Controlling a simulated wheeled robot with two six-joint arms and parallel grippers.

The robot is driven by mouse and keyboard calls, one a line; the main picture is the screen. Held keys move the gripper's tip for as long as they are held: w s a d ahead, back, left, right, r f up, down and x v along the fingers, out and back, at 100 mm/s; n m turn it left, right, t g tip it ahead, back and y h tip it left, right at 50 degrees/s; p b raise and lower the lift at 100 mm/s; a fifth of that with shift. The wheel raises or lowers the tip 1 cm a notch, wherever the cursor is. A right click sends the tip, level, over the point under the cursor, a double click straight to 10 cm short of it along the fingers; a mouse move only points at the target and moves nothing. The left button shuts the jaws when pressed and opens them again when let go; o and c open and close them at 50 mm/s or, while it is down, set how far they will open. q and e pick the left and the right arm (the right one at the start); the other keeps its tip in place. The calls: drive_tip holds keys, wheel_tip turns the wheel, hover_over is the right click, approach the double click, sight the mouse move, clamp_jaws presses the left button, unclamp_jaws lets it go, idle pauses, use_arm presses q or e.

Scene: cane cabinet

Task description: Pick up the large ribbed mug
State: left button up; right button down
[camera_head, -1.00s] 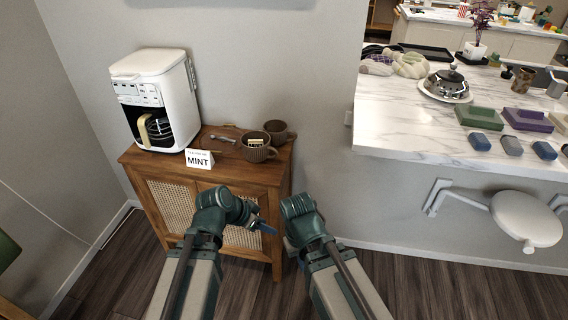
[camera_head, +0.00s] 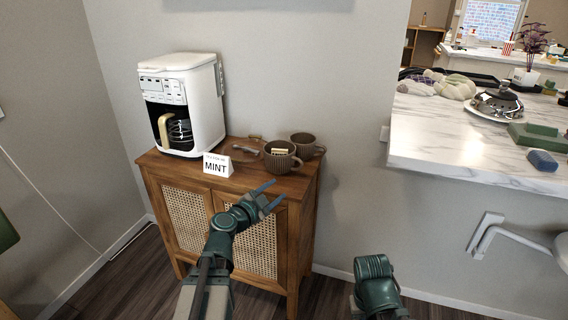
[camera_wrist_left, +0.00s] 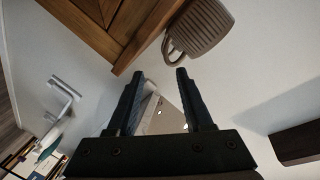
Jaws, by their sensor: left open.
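A brown ribbed mug (camera_head: 282,160) stands upright on the wooden cane cabinet, near its right end, with a small pale tag or packet at its rim. A second brown mug (camera_head: 304,143) stands just behind it to the right. My left gripper (camera_head: 271,196) is open and empty, in front of the cabinet's front edge, below the mugs and apart from them. In the left wrist view a ribbed mug (camera_wrist_left: 204,28) and its handle show beyond the open fingers (camera_wrist_left: 158,82); I cannot tell which mug it is. My right gripper is out of view.
The cane cabinet (camera_head: 186,215) carries a white coffee maker (camera_head: 187,90) at left, a MINT card (camera_head: 217,166) at the front edge and a small spoon-like item (camera_head: 246,149). A marble counter (camera_head: 440,135) stands to the right. Floor is free between them.

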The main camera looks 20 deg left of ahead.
use_arm(q)
drive_tip(key=b, duration=0.1)
approach(297, 171)
drive_tip(key=x, duration=0.3)
drive_tip(key=shift+d+f, duration=0.25)
drive_tip(key=shift+f, duration=0.05)
drive_tip(key=shift+r+x, duration=0.15)
drive_tip(key=shift+x, duration=1.15)
drive_tip(key=shift+r+x, duration=0.2)
drive_tip(key=shift+x, duration=1.15)
drive_tip(key=shift+a, duration=0.15)
clamp_jaws()
